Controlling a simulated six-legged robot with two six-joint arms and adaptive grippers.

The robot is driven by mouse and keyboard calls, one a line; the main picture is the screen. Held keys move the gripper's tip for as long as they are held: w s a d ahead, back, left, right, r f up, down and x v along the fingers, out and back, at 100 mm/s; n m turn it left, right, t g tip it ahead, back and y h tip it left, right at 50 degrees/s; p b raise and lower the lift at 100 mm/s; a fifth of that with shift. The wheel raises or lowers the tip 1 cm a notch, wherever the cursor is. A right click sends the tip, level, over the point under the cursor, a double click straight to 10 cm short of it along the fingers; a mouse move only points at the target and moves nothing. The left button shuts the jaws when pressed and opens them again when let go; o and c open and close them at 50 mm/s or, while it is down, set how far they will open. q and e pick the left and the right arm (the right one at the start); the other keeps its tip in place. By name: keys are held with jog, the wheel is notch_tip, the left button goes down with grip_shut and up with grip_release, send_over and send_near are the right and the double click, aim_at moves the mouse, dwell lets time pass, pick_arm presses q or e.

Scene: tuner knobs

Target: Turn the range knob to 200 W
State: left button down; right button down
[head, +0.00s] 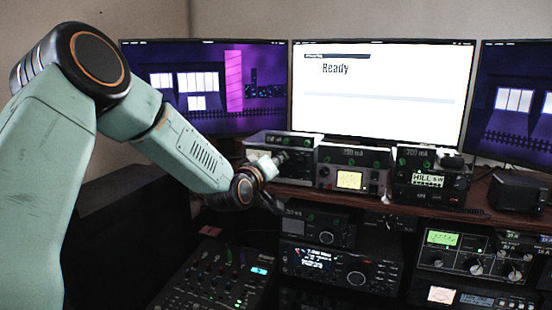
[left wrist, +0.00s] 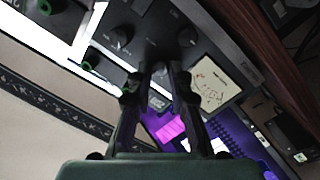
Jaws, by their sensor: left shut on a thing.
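My left gripper (head: 274,164) reaches the front of the left tuner box (head: 282,139) on the shelf. In the left wrist view its two fingers (left wrist: 161,68) come together at the dark front panel (left wrist: 150,22), shut on a small knob. That knob is mostly hidden between the fingertips, so its pointer and range marking cannot be read. Other dark knobs (left wrist: 118,38) and a cream meter (left wrist: 213,84) show on the panel around the fingers. My right gripper is in neither view.
A middle box with a lit yellow meter (head: 350,180) and a right box with a lit display (head: 429,180) stand beside it on the wooden shelf (head: 480,198). Radios (head: 340,266) sit below, and a mixer (head: 212,278) at lower left. Monitors (head: 382,95) stand behind.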

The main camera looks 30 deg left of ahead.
pick_arm(q)
jog(key=m+p, duration=0.1)
jog(key=m, duration=0.1)
jog(key=m+p, duration=0.1)
jog(key=m, duration=0.1)
jog(key=shift+d+f+m+g+p, duration=0.15)
jog(key=shift+m+g+p, duration=0.15)
jog(key=shift+f, duration=0.1)
dwell(0.4)
jog(key=c, duration=1.7)
grip_release()
jog(key=o, duration=0.5)
jog(key=shift+w, duration=0.2)
jog(key=shift+s+r, duration=0.25)
